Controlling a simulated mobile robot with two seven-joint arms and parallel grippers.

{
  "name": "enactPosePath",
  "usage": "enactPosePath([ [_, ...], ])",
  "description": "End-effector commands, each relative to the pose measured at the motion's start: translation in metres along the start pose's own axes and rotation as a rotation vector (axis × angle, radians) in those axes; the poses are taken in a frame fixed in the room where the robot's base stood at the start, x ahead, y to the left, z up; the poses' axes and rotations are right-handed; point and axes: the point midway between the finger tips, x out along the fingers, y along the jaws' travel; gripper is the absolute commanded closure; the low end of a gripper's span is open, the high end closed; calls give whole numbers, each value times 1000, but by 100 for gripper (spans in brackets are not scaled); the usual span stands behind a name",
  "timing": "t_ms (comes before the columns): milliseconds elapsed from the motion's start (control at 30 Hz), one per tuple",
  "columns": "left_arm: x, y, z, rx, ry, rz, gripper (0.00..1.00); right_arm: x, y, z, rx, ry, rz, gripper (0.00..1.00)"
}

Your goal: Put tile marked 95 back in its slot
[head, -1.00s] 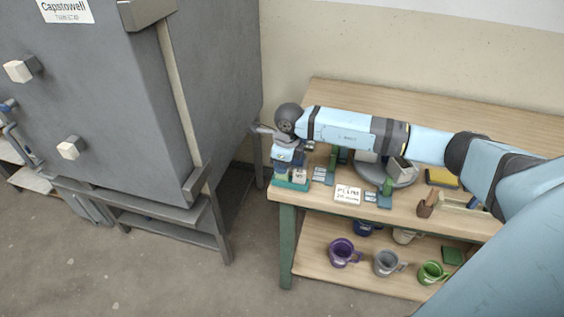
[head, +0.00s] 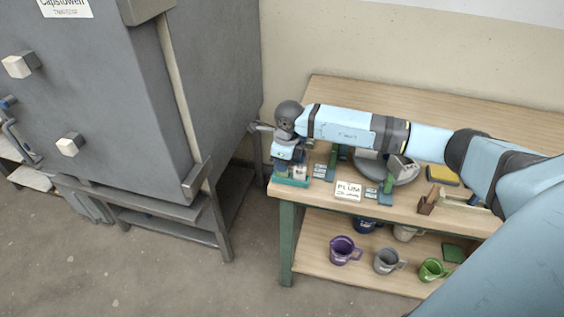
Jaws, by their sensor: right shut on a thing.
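My right gripper (head: 287,158) points down over a small teal holder (head: 291,182) at the table's front left corner. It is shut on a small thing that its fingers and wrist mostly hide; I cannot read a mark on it. A small white piece (head: 299,172) shows in the holder beside the fingers. I cannot tell whether the held thing touches the holder or sits in a slot. My left gripper is not in view.
A white lettered card (head: 348,191) lies right of the holder, near small label plates (head: 320,171). A round grey turntable (head: 400,175) stands behind. Purple (head: 343,250), grey (head: 387,261) and green (head: 432,269) mugs stand on the lower shelf. A grey kiln (head: 150,110) stands left.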

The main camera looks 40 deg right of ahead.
Motion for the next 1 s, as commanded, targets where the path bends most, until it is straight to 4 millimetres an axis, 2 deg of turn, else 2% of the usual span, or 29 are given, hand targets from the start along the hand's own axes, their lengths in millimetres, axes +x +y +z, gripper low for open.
enactPosePath([
  [400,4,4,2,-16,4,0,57,6,0,-1,0,0,0,100],
  [433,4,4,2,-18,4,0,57,5,0,-1,0,0,0,77],
  [533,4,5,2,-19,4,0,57,5,0,-1,0,0,0,54],
  [833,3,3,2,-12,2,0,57,4,0,0,0,0,0,54],
  [1000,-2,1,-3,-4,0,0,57,-8,0,1,0,0,-1,54],
])
